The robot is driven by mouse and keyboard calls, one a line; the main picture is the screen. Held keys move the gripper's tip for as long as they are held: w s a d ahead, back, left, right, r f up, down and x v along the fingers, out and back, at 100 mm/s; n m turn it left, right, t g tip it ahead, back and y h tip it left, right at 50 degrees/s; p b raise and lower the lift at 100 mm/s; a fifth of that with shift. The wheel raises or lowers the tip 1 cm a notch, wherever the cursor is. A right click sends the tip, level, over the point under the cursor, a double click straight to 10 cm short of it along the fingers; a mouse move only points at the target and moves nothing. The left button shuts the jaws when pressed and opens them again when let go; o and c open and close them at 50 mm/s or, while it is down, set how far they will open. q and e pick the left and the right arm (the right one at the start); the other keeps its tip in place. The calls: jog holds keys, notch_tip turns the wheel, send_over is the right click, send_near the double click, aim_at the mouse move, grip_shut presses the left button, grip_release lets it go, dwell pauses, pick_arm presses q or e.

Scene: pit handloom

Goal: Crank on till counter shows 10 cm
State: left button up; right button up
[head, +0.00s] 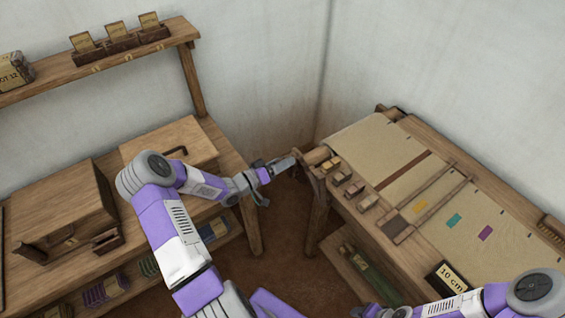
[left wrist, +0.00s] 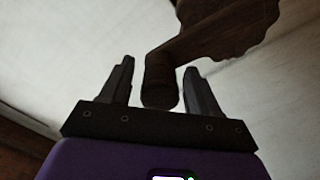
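A dark wooden crank shows in the left wrist view, with its round handle (left wrist: 159,82) between the two fingers of my left gripper (left wrist: 160,88). The fingers stand apart, with a gap on the left side of the handle; the right finger is close to it, and I cannot tell whether it touches. A dark-framed plate reading "10 cm" (head: 449,277) is on the loom's near side. My right gripper (head: 376,311) is partly cut off at the bottom edge.
Cloth with yellow, teal and purple patches lies on the loom. Several small wooden blocks (head: 349,184) line its left side. A wooden bench (head: 125,225) with a box (head: 62,205) stands left, under a shelf (head: 100,66). Floor shows between bench and loom.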

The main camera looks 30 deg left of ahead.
pick_arm(q)
jog(key=shift+s, duration=0.1)
jog(key=p+v, duration=0.1)
jog(key=v, duration=0.6)
jog(key=shift+s, duration=0.15)
dwell(0.5)
